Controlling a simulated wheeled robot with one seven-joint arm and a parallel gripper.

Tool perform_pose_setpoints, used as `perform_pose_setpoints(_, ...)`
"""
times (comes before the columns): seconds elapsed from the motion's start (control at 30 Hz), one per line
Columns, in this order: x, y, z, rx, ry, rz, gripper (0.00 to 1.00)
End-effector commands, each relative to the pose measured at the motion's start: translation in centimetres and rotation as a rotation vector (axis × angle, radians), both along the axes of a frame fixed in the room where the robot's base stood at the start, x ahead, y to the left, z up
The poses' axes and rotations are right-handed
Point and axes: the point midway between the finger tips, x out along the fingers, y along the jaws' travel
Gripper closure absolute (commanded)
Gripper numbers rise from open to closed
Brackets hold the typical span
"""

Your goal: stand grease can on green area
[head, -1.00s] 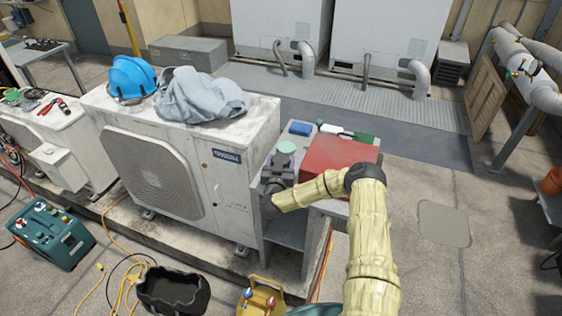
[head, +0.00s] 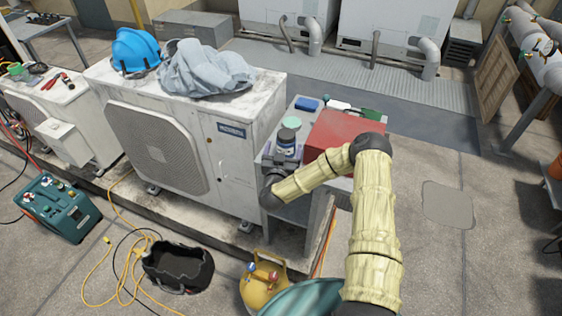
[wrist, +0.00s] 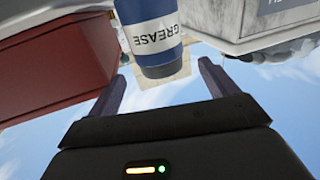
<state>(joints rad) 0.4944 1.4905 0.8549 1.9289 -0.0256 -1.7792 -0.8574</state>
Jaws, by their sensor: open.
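The grease can (head: 286,147), with a dark lid and a blue-and-white label, stands upright on the grey stand beside the large condenser. The light green round area (head: 291,122) lies on the stand top just behind the can; the can appears in front of it, not on it. My gripper (head: 283,163) is open at the can's near side. In the wrist view the can (wrist: 155,40) shows upside down, its label reading GREASE, between the directions of my two spread fingers (wrist: 163,80). I cannot tell whether a finger touches it.
A red box (head: 343,135) stands on the stand, right of the can. A blue block (head: 308,104) and a green-and-white item (head: 365,113) lie toward the back. The condenser (head: 170,140) rises close on the left.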

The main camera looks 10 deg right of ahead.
Motion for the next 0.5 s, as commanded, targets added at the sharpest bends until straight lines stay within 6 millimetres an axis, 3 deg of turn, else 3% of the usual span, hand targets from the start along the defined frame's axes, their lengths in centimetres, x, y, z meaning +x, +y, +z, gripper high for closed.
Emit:
perform_pose_setpoints(0.23, -3.8, 1.6, -0.2, 0.001, 0.002, 0.003, 0.15)
perform_pose_setpoints(0.5, -4.8, 1.8, 0.0, 0.001, 0.0, 0.0, 0.15)
